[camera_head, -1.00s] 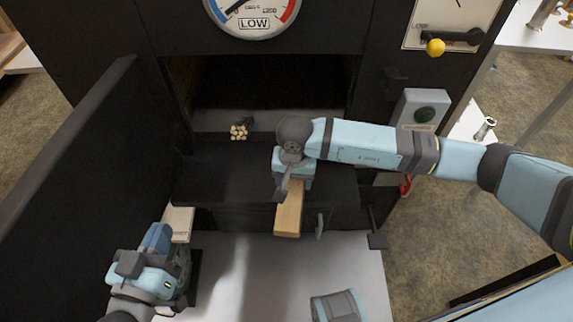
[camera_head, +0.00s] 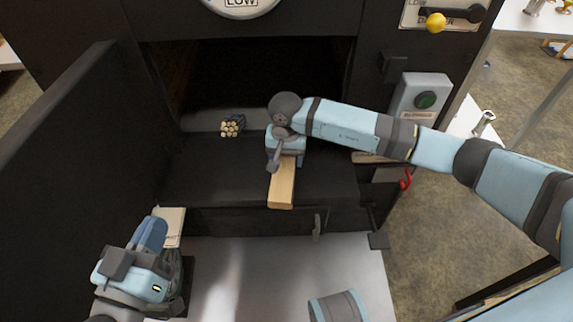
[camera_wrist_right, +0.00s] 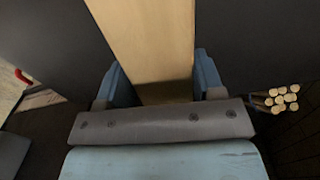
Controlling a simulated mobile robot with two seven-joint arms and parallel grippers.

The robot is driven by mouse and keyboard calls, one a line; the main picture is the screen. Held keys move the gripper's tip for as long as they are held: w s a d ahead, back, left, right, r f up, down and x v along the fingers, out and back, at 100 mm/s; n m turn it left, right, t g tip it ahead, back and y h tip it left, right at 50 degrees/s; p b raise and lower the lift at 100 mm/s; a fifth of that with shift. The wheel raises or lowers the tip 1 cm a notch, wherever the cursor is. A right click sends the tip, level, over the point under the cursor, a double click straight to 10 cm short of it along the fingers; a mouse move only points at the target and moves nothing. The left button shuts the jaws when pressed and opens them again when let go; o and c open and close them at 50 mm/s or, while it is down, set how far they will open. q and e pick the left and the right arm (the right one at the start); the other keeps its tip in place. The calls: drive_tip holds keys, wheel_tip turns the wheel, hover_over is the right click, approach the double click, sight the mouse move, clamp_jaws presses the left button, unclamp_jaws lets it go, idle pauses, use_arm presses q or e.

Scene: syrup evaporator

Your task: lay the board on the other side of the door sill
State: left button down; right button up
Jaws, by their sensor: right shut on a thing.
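The pale wooden board (camera_head: 282,188) lies lengthwise over the black door sill (camera_head: 220,175), its near end at about the sill's front edge. My right gripper (camera_head: 286,158) is shut on the board near its far part. In the right wrist view the board (camera_wrist_right: 148,35) runs between the two blue fingers (camera_wrist_right: 158,80). Whether the board touches the sill cannot be told. My left gripper (camera_head: 150,255) is low at the left, away from the board; its finger gap is not clear.
The dark firebox opening (camera_head: 255,75) is behind the sill. A bundle of round sticks (camera_head: 232,125) sits just inside, left of the right gripper. The open black door (camera_head: 70,150) stands at the left.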

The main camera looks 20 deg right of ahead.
use_arm(q)
drive_tip(key=shift+f, duration=0.45)
use_arm(e)
drive_tip(key=shift+w+f, duration=0.2)
drive_tip(key=shift+w, duration=0.1)
drive_tip(key=o, duration=1.2)
drive_tip(key=shift+c, duration=0.2)
use_arm(q)
drive_tip(key=r+t+p, duration=0.1)
drive_tip(key=r+p, duration=0.1)
drive_tip(key=r, duration=0.1)
drive_tip(key=r+t+p, duration=0.1)
drive_tip(key=r, duration=0.1)
drive_tip(key=shift+s+a+r+p, duration=0.2)
drive_tip(key=shift+r+p, duration=0.2)
use_arm(e)
wheel_tip(320, 180, up, 14)
use_arm(q)
drive_tip(key=shift+s, duration=0.1)
use_arm(e)
drive_tip(key=shift+s+f, duration=0.1)
drive_tip(key=shift+f, duration=0.05)
